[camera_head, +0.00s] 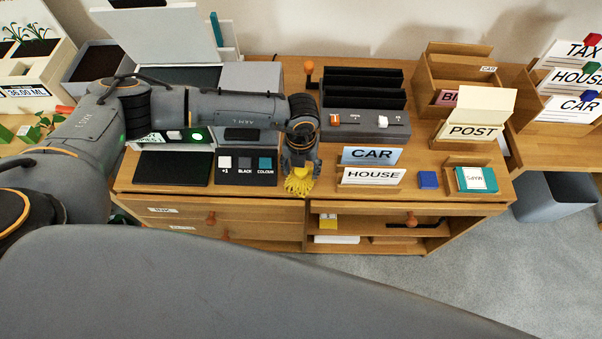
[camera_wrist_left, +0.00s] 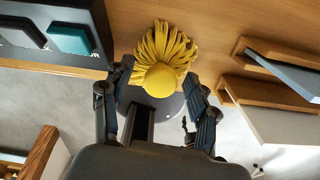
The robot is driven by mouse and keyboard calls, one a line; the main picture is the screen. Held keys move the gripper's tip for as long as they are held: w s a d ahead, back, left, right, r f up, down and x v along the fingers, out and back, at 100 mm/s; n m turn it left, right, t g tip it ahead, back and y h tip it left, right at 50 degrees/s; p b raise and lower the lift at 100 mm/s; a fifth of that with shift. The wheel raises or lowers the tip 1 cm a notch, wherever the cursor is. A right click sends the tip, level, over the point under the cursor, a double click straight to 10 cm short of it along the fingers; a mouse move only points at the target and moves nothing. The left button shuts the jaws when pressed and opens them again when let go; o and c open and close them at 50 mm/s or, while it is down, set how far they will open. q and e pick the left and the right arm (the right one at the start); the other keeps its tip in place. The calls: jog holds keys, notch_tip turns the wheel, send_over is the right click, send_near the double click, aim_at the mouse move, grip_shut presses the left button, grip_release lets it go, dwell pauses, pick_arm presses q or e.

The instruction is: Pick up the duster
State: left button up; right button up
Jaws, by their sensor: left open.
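The duster (camera_head: 298,184) is a yellow, stranded mop-like head near the front edge of the wooden desk. In the left wrist view the duster (camera_wrist_left: 163,60) shows its yellow strands fanned away from a round yellow knob, with a dark grey disc below. My left gripper (camera_head: 300,172) is directly over it, seen from behind. In the wrist view my left gripper (camera_wrist_left: 160,95) has its two fingers apart, one on each side of the knob. Whether the fingers touch it cannot be told. My right gripper is not in view.
A panel with black, white and teal buttons (camera_head: 246,170) is just left of the duster. Cards marked CAR (camera_head: 370,156) and HOUSE (camera_head: 371,176) stand in holders to the right. A dark slotted machine (camera_head: 363,120) is behind. Drawers (camera_head: 200,219) are below the desk edge.

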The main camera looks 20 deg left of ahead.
aim_at(300, 169)
pick_arm(q)
jog(key=shift+f, duration=0.25)
grip_shut()
jog(key=shift+r, duration=0.2)
jog(key=shift+r, duration=0.3)
notch_tip(300, 169, up, 2)
jog(key=shift+s+r+b, duration=0.1)
jog(key=shift+r+b, duration=0.15)
jog(key=shift+b, duration=0.5)
jog(key=s+a+r+b, duration=0.1)
jog(key=s+a+r, duration=0.1)
jog(key=s+r, duration=0.3)
jog(key=s+a+r+b, duration=0.2)
jog(key=s+r, duration=0.2)
jog(key=s, duration=0.4)
jog(key=shift+a+r, duration=0.35)
